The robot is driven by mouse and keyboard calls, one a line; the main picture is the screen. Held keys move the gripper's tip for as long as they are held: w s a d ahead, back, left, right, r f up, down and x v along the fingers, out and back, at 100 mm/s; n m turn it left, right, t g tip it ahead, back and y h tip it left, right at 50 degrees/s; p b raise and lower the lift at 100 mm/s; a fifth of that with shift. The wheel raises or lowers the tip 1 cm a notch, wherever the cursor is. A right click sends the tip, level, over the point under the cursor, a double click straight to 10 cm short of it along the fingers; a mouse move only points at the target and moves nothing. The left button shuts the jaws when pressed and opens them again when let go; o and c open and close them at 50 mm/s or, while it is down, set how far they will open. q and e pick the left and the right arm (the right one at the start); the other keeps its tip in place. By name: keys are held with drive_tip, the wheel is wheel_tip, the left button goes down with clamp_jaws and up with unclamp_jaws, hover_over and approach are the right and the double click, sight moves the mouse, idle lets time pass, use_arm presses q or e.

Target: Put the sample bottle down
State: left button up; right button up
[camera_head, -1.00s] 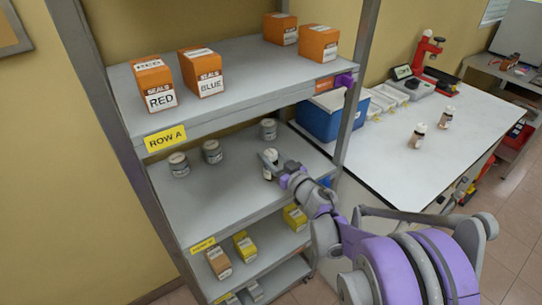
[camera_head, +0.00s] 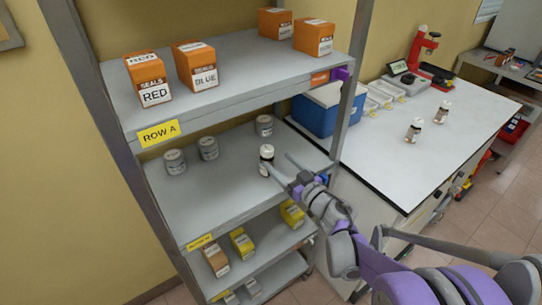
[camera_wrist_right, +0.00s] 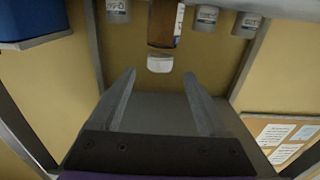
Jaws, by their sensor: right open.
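The sample bottle (camera_head: 266,162), brown with a white cap and a pale label, stands upright on the middle shelf near its front right part. My right gripper (camera_head: 282,165) is open just to the right of the bottle, with its fingers pointing toward it. In the right wrist view, which looks upside down, the bottle (camera_wrist_right: 164,25) lies just beyond the tips of the open fingers (camera_wrist_right: 159,75), with nothing between them. My left gripper is not in view.
Several grey tins (camera_head: 208,148) stand farther back on the shelf (camera_head: 205,195). Orange seal boxes (camera_head: 195,66) are on the shelf above, yellow boxes (camera_head: 242,243) below. A rack post (camera_head: 345,110) stands right of the bottle. Two more bottles (camera_head: 413,130) are on the white counter (camera_head: 385,165).

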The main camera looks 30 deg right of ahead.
drive_tip(key=s+r+m+h, duration=0.2)
drive_tip(key=s+m+h, duration=0.1)
drive_tip(key=s+h, duration=0.2)
drive_tip(key=s+a+f+n+g+y, duration=0.2)
drive_tip(key=s+a+f+g+y, duration=0.1)
drive_tip(key=s+a+f+g, duration=1)
drive_tip(key=s+a+f, duration=0.2)
drive_tip(key=s, duration=0.3)
drive_tip(key=shift+s+a+f+y, duration=0.25)
drive_tip(key=shift+a+f+y, duration=0.05)
drive_tip(key=shift+f+y, duration=0.1)
